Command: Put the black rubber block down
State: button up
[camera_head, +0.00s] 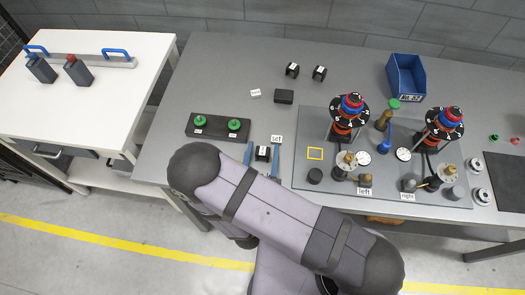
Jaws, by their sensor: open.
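My gripper (262,154) is at the grey table's middle left, with its two blue fingers spread apart. A small black block with a pale mark on top (263,154) sits between the fingers, with a gap visible on each side. It appears to rest on the table, just below a white label reading "SET" (276,139). Two similar black blocks stand at the back, one on the left (292,70) and one on the right (319,73). A plain, wider black block (284,97) lies below them beside another white label (255,93). I cannot tell which is rubber.
A dark holder with two green knobs (219,128) is left of my gripper. A blue bin (406,76) stands behind.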

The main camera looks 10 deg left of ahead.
aim_at(262, 157)
jog(key=shift+s+d+r+p, duration=0.1)
jog(key=shift+s+r+p, duration=0.1)
jog(key=shift+s, duration=1)
jog(key=shift+s+a+r+p, duration=0.1)
jog(key=shift+s+r+p, duration=0.1)
jog(key=shift+s, duration=1)
jog(key=shift+s+d+r+p, duration=0.1)
jog(key=shift+s+r+p, duration=0.1)
jog(key=shift+s, duration=1)
jog(key=shift+c, duration=0.4)
